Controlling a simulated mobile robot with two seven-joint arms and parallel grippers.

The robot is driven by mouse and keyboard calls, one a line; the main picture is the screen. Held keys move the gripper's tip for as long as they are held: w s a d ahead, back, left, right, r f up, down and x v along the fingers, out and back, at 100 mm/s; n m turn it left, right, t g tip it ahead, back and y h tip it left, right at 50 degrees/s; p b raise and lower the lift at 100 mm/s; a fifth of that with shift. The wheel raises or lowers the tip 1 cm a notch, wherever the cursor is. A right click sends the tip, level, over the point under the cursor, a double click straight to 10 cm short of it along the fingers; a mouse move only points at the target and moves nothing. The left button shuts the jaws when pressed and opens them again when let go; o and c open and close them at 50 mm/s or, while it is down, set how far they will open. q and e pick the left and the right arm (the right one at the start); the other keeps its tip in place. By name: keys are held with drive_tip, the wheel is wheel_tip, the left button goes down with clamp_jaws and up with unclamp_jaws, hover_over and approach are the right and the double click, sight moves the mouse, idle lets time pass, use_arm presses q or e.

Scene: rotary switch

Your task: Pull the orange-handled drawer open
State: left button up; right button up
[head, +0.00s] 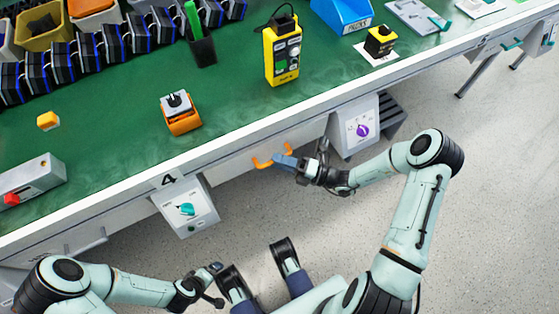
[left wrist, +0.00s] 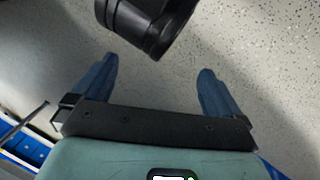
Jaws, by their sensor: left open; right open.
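The orange handle (head: 263,163) is a curved pull on the pale drawer front (head: 232,172) under the green-topped bench, in the head view. The drawer looks closed. That gripper is open. My left gripper (left wrist: 158,65) is open and empty above the speckled floor in the left wrist view, away from the drawer. Its fingers are not clear in the head view.
A panel with a teal knob (head: 186,210) hangs left of the drawer, and one with a purple knob (head: 362,130) hangs right of it. The bench top (head: 225,103) carries a yellow control box (head: 282,58) and several other items. The floor (head: 500,210) on the right is clear.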

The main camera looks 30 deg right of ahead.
use_arm(q)
drive_tip(key=shift+w, duration=0.1)
use_arm(e)
drive_tip(key=shift+w+a, duration=0.15)
clamp_jaws()
use_arm(q)
drive_tip(key=s+d+r+g+h+p, duration=0.1)
drive_tip(key=s+d+r+g+p, duration=0.1)
drive_tip(key=s+r+p, duration=0.5)
drive_tip(key=shift+s+d+r+m+g, duration=0.3)
drive_tip(key=shift+s+d+r, duration=0.05)
drive_tip(key=shift+s+d, duration=0.3)
use_arm(e)
drive_tip(key=s, duration=2.5)
drive_tip(key=shift+s, duration=0.4)
drive_tip(key=shift+r, duration=0.1)
unclamp_jaws()
